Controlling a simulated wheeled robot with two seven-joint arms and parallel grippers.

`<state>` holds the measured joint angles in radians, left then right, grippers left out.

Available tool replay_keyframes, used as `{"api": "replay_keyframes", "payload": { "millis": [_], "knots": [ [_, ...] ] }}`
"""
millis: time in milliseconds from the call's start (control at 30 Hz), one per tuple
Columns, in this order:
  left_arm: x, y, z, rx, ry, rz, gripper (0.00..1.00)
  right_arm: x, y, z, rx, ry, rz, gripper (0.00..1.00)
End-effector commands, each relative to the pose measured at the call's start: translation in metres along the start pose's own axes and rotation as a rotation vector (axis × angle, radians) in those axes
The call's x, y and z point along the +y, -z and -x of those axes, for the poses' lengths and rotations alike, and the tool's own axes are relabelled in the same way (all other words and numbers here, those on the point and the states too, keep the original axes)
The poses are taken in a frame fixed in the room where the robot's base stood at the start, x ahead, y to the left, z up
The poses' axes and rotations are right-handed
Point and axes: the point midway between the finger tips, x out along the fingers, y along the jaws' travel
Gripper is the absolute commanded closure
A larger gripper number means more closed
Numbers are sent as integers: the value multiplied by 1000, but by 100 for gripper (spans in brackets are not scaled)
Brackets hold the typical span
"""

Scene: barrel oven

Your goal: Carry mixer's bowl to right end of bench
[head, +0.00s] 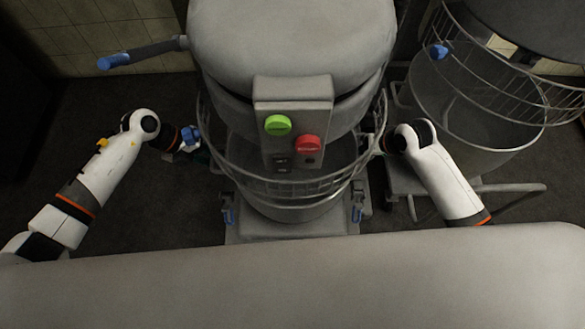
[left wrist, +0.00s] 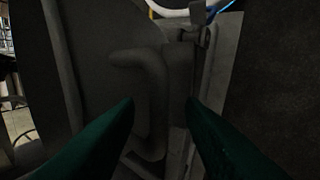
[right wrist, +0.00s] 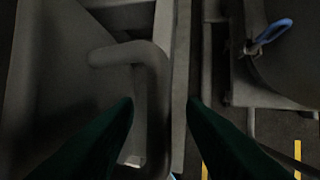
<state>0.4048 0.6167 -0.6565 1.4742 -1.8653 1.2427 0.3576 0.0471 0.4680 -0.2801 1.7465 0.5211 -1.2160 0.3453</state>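The mixer (head: 292,50) stands in the middle of the head view, with a green and a red button. Its bowl (head: 298,212) sits below the wire guard, largely hidden by guard and housing. My left gripper (left wrist: 160,102) is at the mixer's left side, fingers apart, with a bent grey handle (left wrist: 150,75) showing between and beyond them. My right gripper (right wrist: 162,102) is at the right side, also open, with a matching handle (right wrist: 155,75) ahead between its fingers. Neither gripper is closed on a handle. In the head view both sets of fingertips are mostly hidden. I cannot make out the bench.
A second bowl (head: 470,115) with a wire guard (head: 520,95) and blue knob stands close at the right. A lever (head: 155,50) with a blue tip sticks out left of the mixer. Dark floor (head: 90,110) is open at the left, before a tiled wall (head: 110,35).

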Motion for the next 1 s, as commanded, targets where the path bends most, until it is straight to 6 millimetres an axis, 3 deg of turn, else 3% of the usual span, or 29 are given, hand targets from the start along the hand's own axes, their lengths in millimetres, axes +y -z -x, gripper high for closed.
{"api": "replay_keyframes", "payload": {
  "millis": [167,467,700,1000],
  "knots": [
    [0,0,-12,0,1,-1,64,0,0,-11,0,0,1,63],
    [0,0,-13,0,1,-1,64,0,0,-13,-1,0,1,63],
    [0,0,-13,0,1,-1,100,0,0,-13,0,0,1,100],
    [0,0,-12,0,1,-1,100,0,0,-12,0,0,1,100]
  ]
}}
